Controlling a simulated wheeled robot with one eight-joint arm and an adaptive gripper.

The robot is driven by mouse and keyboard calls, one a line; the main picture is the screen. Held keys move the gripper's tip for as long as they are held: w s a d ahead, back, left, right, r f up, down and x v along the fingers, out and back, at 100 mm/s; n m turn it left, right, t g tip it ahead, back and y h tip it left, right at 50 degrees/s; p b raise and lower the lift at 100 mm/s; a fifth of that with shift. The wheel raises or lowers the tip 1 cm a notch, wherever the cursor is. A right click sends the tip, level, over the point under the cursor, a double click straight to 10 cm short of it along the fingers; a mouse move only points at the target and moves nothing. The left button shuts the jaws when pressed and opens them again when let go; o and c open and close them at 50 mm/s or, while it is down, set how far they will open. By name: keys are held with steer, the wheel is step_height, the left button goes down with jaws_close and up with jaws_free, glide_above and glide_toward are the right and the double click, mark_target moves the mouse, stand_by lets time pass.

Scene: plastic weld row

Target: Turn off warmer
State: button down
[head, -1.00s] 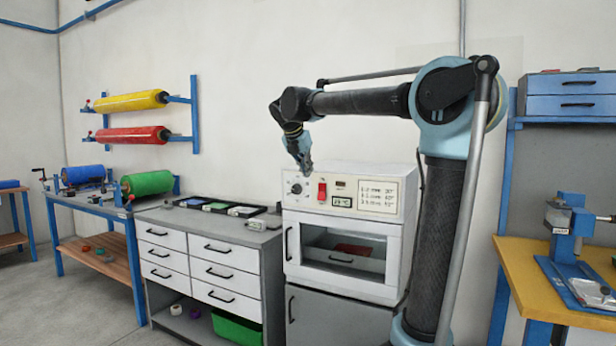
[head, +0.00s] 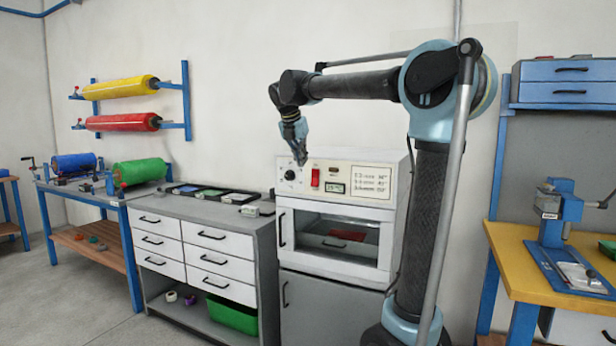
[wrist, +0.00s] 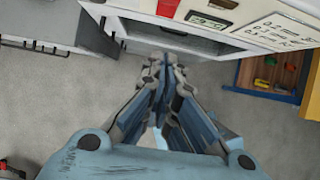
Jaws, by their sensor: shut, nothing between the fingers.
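The warmer (head: 340,215) is a white box oven with a glass door, standing on a grey cabinet in the middle of the head view. Its front panel has a black round knob (head: 290,175), a red switch (head: 315,177), a small digital display (head: 335,187) and a printed chart. A red item shows behind the glass. My gripper (head: 300,162) is shut and empty, fingers pointing down, in front of the panel's upper left, by the knob and left of the red switch. In the wrist view my gripper (wrist: 162,62) is below the red switch (wrist: 168,7); I cannot tell whether it touches anything.
A drawer cabinet (head: 205,255) with trays on top stands left of the warmer. A blue bench (head: 95,200) with coloured rolls is farther left. A yellow-topped bench (head: 510,250) with a blue press (head: 562,215) stands at right. The floor at front left is clear.

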mark_target(312, 180)
steer(key=shift+w+d+r+x, duration=0.2)
steer(key=shift+w+x, duration=0.2)
steer(key=shift+x, duration=1.7)
steer(key=shift+w+d+r+x, duration=0.15)
steer(key=shift+w+r+x, duration=0.15)
steer(key=shift+x, duration=1.75)
steer(key=shift+w+d+r+x, duration=0.2)
steer(key=shift+w+x, duration=0.25)
steer(key=shift+x, duration=1.65)
steer(key=shift+d, duration=0.1)
